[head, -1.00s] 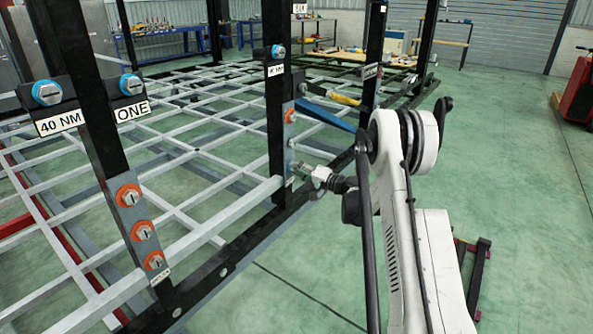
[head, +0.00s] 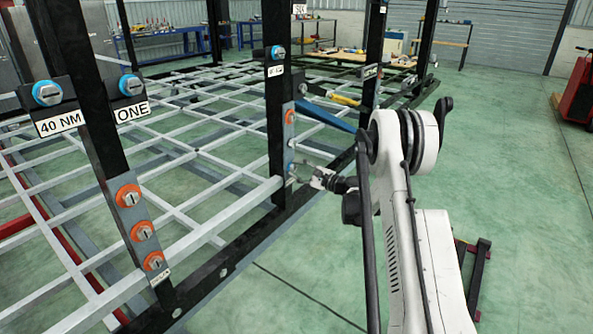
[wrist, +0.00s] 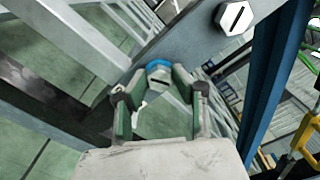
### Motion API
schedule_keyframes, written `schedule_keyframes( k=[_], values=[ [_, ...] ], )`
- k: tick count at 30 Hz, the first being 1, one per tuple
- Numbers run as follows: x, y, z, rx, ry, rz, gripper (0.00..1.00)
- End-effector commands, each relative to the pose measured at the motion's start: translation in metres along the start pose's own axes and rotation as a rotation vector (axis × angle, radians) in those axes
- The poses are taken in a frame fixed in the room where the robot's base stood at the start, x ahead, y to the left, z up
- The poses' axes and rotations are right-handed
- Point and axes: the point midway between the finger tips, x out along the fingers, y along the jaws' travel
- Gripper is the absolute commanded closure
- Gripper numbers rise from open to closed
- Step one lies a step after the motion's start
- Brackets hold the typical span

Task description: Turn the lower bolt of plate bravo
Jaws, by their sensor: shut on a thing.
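A grey plate (head: 289,132) with bolts is on the black post in the middle of the head view; I cannot read its name there. In the wrist view the grey plate (wrist: 190,38) runs diagonally. Its lower bolt (wrist: 158,75) has a slotted head and a blue ring. My gripper (wrist: 158,95) has its fingers on either side of this bolt and is shut on it. In the head view my gripper (head: 304,172) reaches the plate's lower end from the right and hides the lower bolt. Another slotted bolt (wrist: 235,17) sits higher on the plate, clear of the fingers.
A nearer post at the left carries a plate with several orange-ringed bolts (head: 143,231) and signs reading 40 NM (head: 59,123) and ONE (head: 132,111). A blue bar (head: 325,115) slants just above my gripper. Green floor (head: 500,180) is open at the right.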

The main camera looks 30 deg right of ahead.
Motion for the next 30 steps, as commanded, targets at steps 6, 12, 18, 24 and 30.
schedule_keyframes(
  k=[6, 12, 18, 24, 30],
  values=[
    [-0.0023, -0.0006, -0.0024, 0.202, 0.004, -0.002, 1.00],
    [-0.0022, -0.0007, -0.0023, 0.392, 0.004, -0.002, 1.00],
    [-0.0022, -0.0007, -0.0023, 0.582, 0.004, -0.002, 1.00],
    [-0.0021, -0.0007, -0.0022, 0.772, 0.003, -0.002, 1.00],
    [-0.0020, -0.0008, -0.0022, 0.962, 0.003, -0.002, 1.00]
  ],
)
